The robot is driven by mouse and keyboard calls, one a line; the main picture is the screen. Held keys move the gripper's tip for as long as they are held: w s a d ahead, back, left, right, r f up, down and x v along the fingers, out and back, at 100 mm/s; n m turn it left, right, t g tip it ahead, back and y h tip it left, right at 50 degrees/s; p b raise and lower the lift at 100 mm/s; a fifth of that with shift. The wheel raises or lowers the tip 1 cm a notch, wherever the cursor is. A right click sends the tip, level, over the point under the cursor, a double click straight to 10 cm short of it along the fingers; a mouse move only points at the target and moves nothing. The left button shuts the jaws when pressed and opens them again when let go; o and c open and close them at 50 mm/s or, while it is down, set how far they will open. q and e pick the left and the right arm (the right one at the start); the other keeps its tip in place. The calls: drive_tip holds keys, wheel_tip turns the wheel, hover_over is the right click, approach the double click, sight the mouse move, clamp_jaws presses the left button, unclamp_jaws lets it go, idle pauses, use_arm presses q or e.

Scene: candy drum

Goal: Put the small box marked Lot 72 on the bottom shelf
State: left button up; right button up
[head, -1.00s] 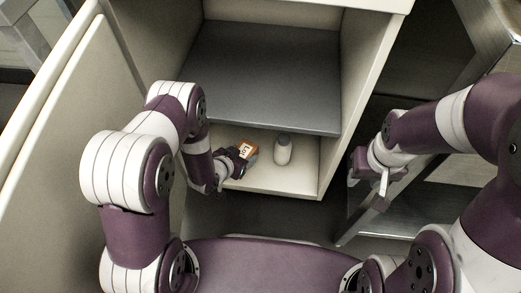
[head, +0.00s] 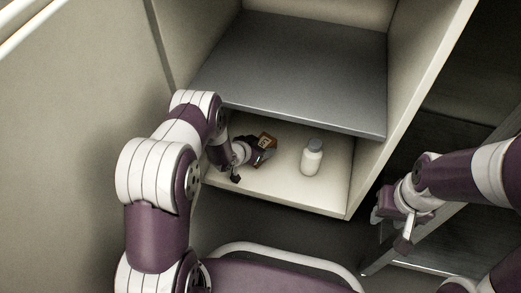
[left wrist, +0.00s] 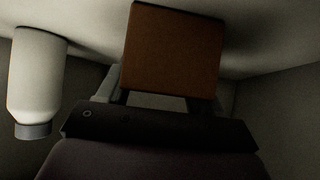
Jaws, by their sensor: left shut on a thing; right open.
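The small box (head: 266,141) is orange-brown with a pale label; its print is too small to read in the head view. My left gripper (head: 257,153) is shut on it, inside the lower compartment above the bottom shelf (head: 280,194). In the left wrist view the box (left wrist: 172,48) fills the top middle, held between the fingers (left wrist: 160,100). I cannot tell whether the box touches the shelf. My right gripper (head: 400,222) is open and empty, outside the cabinet at the right.
A white bottle (head: 312,158) stands on the bottom shelf right of the box; it also shows in the left wrist view (left wrist: 36,75). A grey upper shelf (head: 300,65) hangs over the compartment. Cabinet walls close in on both sides. Bare shelf lies in front of the bottle.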

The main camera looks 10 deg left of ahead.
use_arm(q)
drive_tip(key=o, duration=1.2)
drive_tip(key=shift+r, duration=0.15)
drive_tip(key=p+v, duration=0.5)
drive_tip(key=v, duration=0.2)
drive_tip(key=shift+s+r+p, duration=0.1)
drive_tip(key=shift+r+p, duration=0.1)
drive_tip(key=shift+p, duration=0.15)
drive_tip(key=shift+s+f, duration=0.1)
